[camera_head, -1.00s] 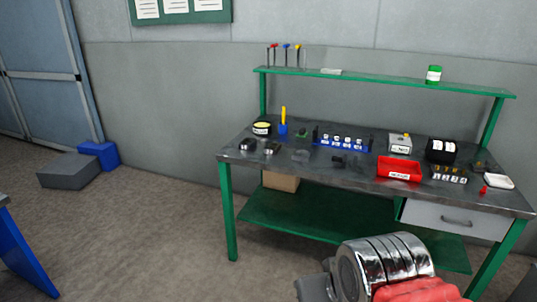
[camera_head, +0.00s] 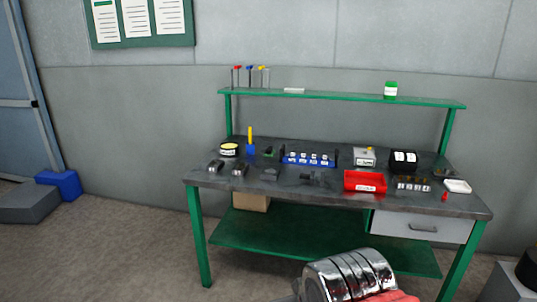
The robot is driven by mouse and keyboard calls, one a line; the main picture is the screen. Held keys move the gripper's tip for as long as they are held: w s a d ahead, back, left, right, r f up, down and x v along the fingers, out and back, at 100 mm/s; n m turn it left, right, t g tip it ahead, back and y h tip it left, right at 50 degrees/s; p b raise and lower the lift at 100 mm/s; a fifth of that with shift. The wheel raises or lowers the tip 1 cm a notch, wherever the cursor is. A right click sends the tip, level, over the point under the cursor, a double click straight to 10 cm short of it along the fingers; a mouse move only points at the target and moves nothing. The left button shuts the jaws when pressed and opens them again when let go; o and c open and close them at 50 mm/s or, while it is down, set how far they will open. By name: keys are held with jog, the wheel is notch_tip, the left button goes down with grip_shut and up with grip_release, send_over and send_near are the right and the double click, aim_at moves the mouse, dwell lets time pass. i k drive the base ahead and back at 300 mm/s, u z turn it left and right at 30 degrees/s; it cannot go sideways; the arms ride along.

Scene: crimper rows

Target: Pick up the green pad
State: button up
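No green pad can be made out for certain. A small dark green item (camera_head: 270,151) lies on the workbench top, just left of the blue rack (camera_head: 308,160); it is too small to tell if it is the pad. The workbench (camera_head: 330,197) has a dark top and green legs. My arm's shiny metal and red link shows at the bottom of the picture, in front of the bench. My gripper is not in view.
A red bin (camera_head: 365,181), a black box (camera_head: 403,162), a grey box (camera_head: 364,156) and a blue holder (camera_head: 250,151) stand on the bench. A green-labelled jar (camera_head: 391,90) stands on the upper shelf. A cardboard box (camera_head: 250,201) sits below. Floor at left front is clear.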

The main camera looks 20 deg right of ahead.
aim_at(270, 152)
jog(key=u, duration=0.55)
jog(key=k, duration=1.35)
jog(key=z, duration=0.1)
jog(key=i, duration=0.95)
jog(key=z, duration=1.05)
jog(key=i, duration=1.4)
jog(key=z, duration=0.15)
